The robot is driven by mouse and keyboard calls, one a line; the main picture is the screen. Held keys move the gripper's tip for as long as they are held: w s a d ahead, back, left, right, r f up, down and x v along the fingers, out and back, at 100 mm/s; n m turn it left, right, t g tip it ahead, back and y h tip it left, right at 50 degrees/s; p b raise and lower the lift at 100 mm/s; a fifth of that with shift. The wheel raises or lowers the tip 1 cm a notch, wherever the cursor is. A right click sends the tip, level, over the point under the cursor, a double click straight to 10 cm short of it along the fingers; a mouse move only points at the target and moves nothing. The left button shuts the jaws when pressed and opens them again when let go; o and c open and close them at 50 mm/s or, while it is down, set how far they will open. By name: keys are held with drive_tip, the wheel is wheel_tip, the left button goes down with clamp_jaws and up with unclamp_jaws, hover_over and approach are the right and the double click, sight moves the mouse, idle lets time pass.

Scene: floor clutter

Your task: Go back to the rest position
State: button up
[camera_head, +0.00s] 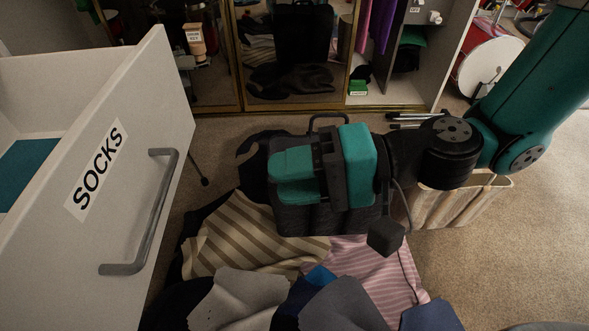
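My gripper (292,178), teal and black, is in the middle of the head camera view, at the end of my teal and black arm. It is above or in front of a pile of clothes on the carpet. Its teal finger parts point left and look close together, but I cannot tell whether they touch. No held object is clear. Dark shapes under the gripper blend with the clothes.
An open white drawer labelled SOCKS (95,170), with a grey handle (150,215), stands at left. A striped beige garment (245,240) and a pink striped one (375,270) lie on the floor. A beige fabric basket (470,207) is by my arm. Carpet is clear at right.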

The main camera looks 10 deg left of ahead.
idle(0.5)
drive_tip(key=s+d+r+n+t+h+p, duration=0.1)
drive_tip(key=s+d+r+n+h, duration=0.15)
drive_tip(key=d+h, duration=0.5)
drive_tip(key=s+d+r+n+t+h+p, duration=0.1)
drive_tip(key=d+r+n+t+h, duration=0.2)
drive_tip(key=d, duration=0.8)
wheel_tip(320, 180, up, 35)
drive_tip(key=g+p, duration=0.1)
drive_tip(key=p, duration=3.3)
drive_tip(key=shift+w+h, duration=0.25)
drive_tip(key=shift+h, duration=0.2)
drive_tip(key=shift+f+m, duration=0.1)
drive_tip(key=shift+m, duration=0.15)
